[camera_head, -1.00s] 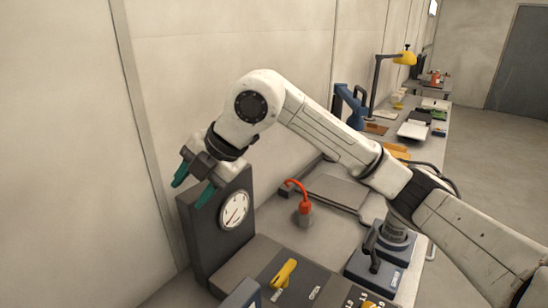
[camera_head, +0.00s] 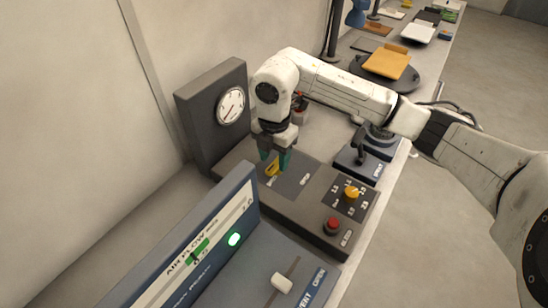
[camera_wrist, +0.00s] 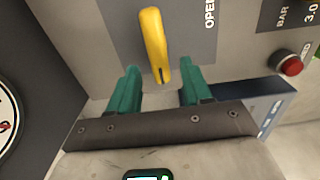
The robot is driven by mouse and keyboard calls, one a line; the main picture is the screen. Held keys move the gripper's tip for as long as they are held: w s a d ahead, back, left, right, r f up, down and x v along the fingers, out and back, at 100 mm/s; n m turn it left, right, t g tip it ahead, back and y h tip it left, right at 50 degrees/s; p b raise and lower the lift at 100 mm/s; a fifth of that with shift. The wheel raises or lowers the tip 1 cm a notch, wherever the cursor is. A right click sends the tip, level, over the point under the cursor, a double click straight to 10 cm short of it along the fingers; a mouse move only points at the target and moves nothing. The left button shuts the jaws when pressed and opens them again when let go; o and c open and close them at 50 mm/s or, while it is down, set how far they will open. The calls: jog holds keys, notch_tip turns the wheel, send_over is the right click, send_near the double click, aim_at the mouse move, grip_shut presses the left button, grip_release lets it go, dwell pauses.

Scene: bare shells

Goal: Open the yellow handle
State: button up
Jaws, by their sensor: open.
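The yellow handle (camera_head: 272,168) is a small lever on the grey sloped control panel (camera_head: 290,182), just below the gauge. In the wrist view the yellow handle (camera_wrist: 154,45) lies ahead of and between my two green fingertips, with the word OPEN on the panel to its right. My gripper (camera_head: 275,160) is open and points down over the handle in the head view; its fingers also show in the wrist view (camera_wrist: 160,82). The fingers stand on either side of the handle's line. I cannot tell whether they touch it.
A dark gauge block (camera_head: 205,110) stands behind to the left. The panel also holds a yellow knob (camera_head: 352,192) and a red button (camera_head: 333,225). An air flow box (camera_head: 200,250) with a green light stands in front, and a joystick box (camera_head: 362,160) stands to the right.

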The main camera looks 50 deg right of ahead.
jog(key=shift+f, duration=1)
grip_shut()
